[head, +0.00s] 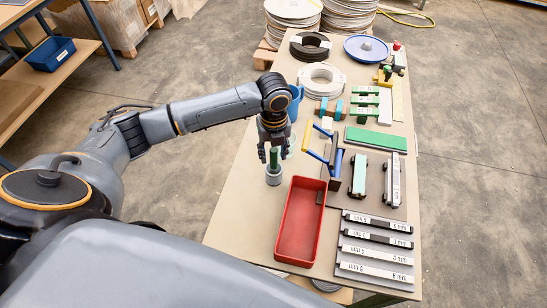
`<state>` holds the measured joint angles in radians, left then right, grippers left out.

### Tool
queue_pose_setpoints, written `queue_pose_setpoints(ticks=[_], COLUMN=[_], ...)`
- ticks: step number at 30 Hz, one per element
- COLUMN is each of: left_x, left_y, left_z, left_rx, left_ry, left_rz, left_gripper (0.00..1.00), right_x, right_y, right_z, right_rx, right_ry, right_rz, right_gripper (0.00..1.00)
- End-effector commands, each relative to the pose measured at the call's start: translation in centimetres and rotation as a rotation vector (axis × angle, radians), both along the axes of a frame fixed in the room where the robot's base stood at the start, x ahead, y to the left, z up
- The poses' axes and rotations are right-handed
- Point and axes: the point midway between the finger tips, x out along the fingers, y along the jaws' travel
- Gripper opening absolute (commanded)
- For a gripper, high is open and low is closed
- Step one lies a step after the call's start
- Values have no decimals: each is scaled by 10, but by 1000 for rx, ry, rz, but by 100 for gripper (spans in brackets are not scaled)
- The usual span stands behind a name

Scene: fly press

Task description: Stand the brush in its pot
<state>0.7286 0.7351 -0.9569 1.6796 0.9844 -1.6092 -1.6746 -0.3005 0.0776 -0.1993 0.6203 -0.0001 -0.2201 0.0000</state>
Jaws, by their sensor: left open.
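The pot (273,177) is a small grey cylinder standing on the table near its left edge. A green upright handle, which I take for the brush (273,157), rises from the pot's mouth; its lower end is hidden in the pot. My left gripper (273,154) points down over the pot, with its fingers apart on either side of the green handle. Whether a finger touches the handle cannot be told. My right gripper is out of view.
A red tray (300,253) lies just right of and nearer than the pot. Blue and yellow handled tools (316,156) lie close to the right. A blue container (296,103) stands partly hidden behind my wrist. Bare tabletop (241,206) lies to the left and front.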

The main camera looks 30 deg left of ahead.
Motion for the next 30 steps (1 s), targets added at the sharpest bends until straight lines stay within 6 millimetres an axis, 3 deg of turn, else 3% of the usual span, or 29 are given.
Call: queue_pose_setpoints(ticks=[6, 12, 18, 30], left_x=[2, 2, 1, 1], left_y=[0, -1, -1, 0], left_z=[48, 82, 95, 95], left_rx=[-2, -2, -1, -1], left_ry=[-7, -3, -1, 0], left_rz=[-1, 0, 1, 1], left_gripper=[41, 41, 41, 41], right_x=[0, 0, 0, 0], right_y=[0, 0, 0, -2], right_z=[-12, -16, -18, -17], right_rx=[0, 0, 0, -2], right_ry=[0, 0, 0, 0], right_rz=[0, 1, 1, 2], right_gripper=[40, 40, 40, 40])
